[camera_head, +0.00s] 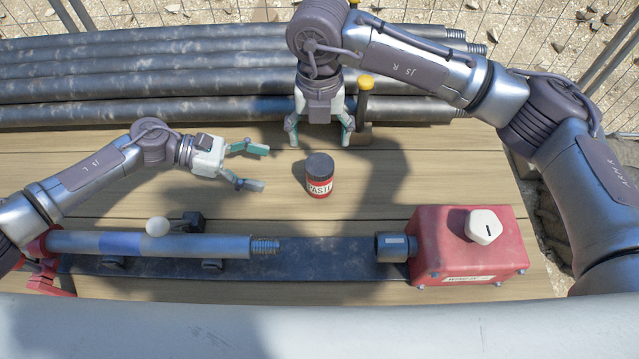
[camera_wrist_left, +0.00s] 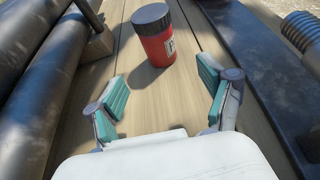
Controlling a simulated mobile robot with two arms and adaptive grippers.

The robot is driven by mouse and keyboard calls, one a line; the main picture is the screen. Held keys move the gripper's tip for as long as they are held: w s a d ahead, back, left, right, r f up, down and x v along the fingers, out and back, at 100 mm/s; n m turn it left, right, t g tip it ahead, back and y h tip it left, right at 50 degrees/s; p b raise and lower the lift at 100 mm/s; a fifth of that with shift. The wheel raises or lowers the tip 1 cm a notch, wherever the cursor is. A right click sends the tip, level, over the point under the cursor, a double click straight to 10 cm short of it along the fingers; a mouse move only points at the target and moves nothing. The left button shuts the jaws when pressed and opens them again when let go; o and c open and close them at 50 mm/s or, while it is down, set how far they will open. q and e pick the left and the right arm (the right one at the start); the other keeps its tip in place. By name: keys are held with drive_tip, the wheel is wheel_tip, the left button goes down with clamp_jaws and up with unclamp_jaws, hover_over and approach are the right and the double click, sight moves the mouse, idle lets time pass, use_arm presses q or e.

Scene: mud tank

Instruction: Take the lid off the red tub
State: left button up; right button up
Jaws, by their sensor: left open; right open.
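The red tub (camera_head: 319,187) stands upright on the wooden table, with a label on its side. Its dark grey lid (camera_head: 319,165) is on top. The tub (camera_wrist_left: 158,48) and lid (camera_wrist_left: 151,17) also show in the left wrist view, ahead of the fingers. My left gripper (camera_head: 256,167) is open and empty, to the left of the tub, with its fingers pointing at it and a gap between. My right gripper (camera_head: 319,133) is open and empty, above and behind the tub, pointing down near the pipes.
Several dark pipes (camera_head: 150,85) lie along the back. In front, a steel rod with a threaded end (camera_head: 180,245) lies over a dark strip (camera_head: 320,260). A red box (camera_head: 465,250) with a white knob (camera_head: 483,226) stands at the right. The table around the tub is clear.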

sight(320, 182)
use_arm(q)
drive_tip(key=x, duration=1.4)
drive_tip(key=shift+a+f, duration=0.1)
clamp_jaws()
